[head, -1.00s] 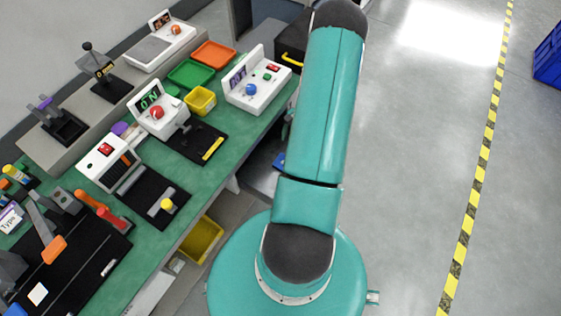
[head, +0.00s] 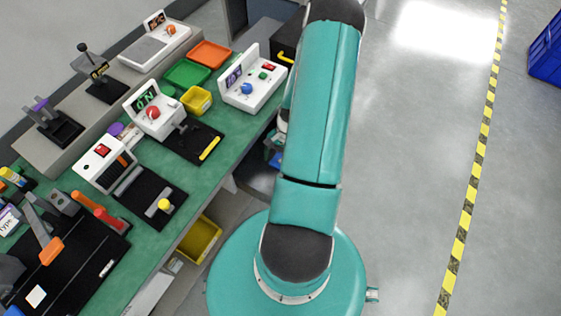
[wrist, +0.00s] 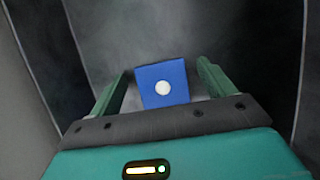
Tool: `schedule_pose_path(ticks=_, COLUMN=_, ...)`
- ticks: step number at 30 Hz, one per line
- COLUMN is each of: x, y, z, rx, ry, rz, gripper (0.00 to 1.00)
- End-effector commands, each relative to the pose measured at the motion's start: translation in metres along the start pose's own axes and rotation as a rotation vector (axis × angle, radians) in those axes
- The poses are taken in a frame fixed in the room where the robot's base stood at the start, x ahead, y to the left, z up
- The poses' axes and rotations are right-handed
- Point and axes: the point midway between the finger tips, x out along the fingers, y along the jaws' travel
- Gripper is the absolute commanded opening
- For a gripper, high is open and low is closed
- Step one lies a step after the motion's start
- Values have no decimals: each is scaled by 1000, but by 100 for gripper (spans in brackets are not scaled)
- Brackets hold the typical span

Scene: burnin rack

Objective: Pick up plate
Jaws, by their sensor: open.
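A blue square plate (wrist: 162,84) with a white round spot shows in the wrist view. It lies on a grey surface inside a dark recess. My gripper (wrist: 162,69) is open, with one green finger on each side of the plate in the picture. A gap shows between the plate and each finger; I cannot tell how far below the fingertips it lies. In the head view my arm hides most of that area. A small blue patch (head: 276,160) shows at its left edge, perhaps the plate.
Dark walls (wrist: 268,40) stand close on both sides of the recess. In the head view, the green workbench (head: 180,225) with several devices is left of my arm. A yellow bin (head: 200,238) sits below its edge. The floor (head: 420,150) at right is clear.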

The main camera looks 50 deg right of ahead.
Motion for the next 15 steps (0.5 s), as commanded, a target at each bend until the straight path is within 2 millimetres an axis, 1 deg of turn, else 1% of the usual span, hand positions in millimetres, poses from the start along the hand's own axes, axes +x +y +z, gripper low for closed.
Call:
schedule_pose_path(ticks=11, x=2, y=0, z=-1, rx=0, ry=0, rz=0, gripper=82)
schedule_pose_path(ticks=12, x=2, y=0, z=-1, rx=0, ry=0, rz=0, gripper=80)
schedule_pose_path(ticks=14, x=2, y=0, z=-1, rx=0, ry=0, rz=0, gripper=68)
schedule_pose_path(ticks=15, x=2, y=0, z=-1, rx=0, ry=0, rz=0, gripper=60)
